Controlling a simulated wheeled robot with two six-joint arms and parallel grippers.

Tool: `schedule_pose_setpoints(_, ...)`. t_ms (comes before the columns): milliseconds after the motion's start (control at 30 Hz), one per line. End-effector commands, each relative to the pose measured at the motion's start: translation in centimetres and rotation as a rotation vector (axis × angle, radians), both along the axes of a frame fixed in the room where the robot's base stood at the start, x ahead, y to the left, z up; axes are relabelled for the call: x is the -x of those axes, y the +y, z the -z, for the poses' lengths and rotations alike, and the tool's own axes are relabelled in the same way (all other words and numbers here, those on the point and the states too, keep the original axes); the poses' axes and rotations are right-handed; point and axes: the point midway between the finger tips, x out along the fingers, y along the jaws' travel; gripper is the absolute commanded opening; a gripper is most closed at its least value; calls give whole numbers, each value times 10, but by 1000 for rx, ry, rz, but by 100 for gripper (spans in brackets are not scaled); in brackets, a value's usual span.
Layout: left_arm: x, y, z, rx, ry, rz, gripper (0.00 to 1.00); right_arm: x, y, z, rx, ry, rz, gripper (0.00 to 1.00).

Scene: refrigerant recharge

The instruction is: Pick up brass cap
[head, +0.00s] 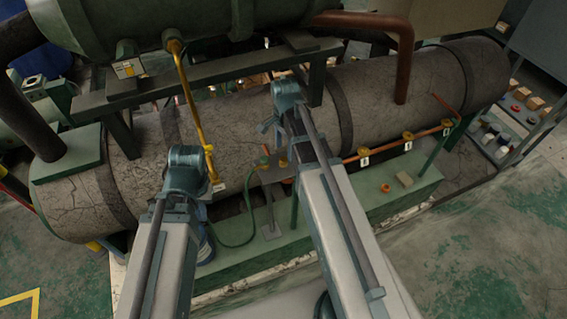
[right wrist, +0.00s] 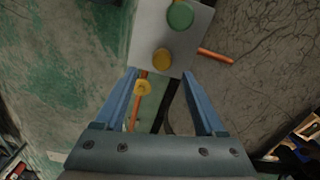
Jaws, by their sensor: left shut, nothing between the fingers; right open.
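A round brass cap (right wrist: 162,59) sits on a grey plate (right wrist: 150,20) in the right wrist view. It lies just past my right fingertips, between their lines. In the head view a small brass spot, apparently the same cap (head: 283,162), shows below my right gripper (head: 273,127). The right gripper (right wrist: 159,73) is open and empty, its blue fingers spread; I cannot tell the height gap to the cap. My left gripper (head: 205,245) is low on the left, shut and empty, partly hidden by its own arm.
A green round knob (right wrist: 180,15) is beside the cap. A yellow ring-shaped fitting (right wrist: 142,87) shows between the right fingers. An orange pipe with brass valves (head: 408,143) runs right along the large cracked tank (head: 380,85). A green hose (head: 240,240) hangs near my left gripper.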

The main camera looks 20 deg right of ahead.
Motion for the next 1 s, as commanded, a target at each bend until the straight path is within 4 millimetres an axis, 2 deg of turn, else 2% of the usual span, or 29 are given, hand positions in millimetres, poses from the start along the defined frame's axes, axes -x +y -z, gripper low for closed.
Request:
schedule_pose_setpoints(333, 0, 0, 45, 0, 0, 0, 0, -2, 4, 45, 0, 0, 0, 72)
schedule_pose_setpoints(667, 0, 0, 47, 0, 0, 0, 0, -2, 4, 47, 0, 0, 0, 72)
schedule_pose_setpoints(767, 0, 0, 47, 0, 0, 0, 0, -2, 4, 47, 0, 0, 0, 57)
schedule_pose_setpoints(1000, 0, 0, 47, 0, 0, 0, 0, -2, 4, 47, 0, 0, 0, 14)
